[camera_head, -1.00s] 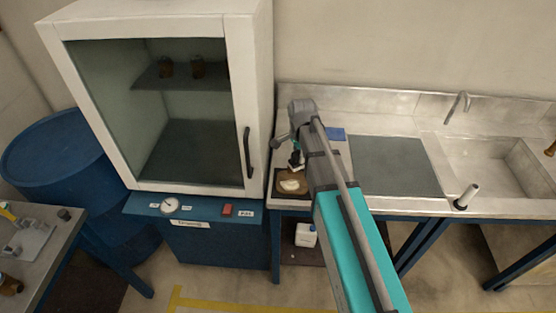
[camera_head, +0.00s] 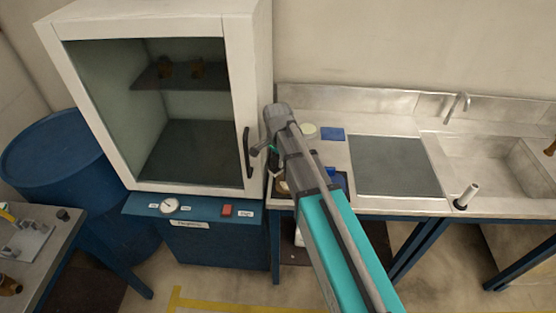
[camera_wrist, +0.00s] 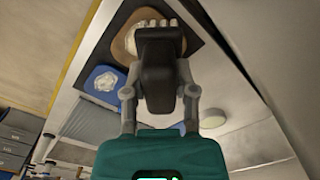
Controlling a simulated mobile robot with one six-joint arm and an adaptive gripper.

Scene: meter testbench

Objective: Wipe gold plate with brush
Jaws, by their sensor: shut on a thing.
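My gripper (camera_wrist: 160,100) is shut on the dark handle of a brush (camera_wrist: 160,72) in the wrist view. The brush's pale bristles (camera_wrist: 158,23) lie over the tan-gold plate (camera_wrist: 122,44), which rests on a black mat (camera_wrist: 204,57). Contact between bristles and plate cannot be told for sure. In the head view my arm covers most of the plate; only a small edge (camera_head: 283,186) shows at the arm's left. The gripper's fingers and brush are mostly hidden there.
A blue square (camera_head: 332,134) and a pale round thing (camera_head: 309,131) lie behind my arm. The cabinet (camera_head: 256,80) stands close at left; a grey panel (camera_head: 394,165) and sink (camera_head: 500,165) are right.

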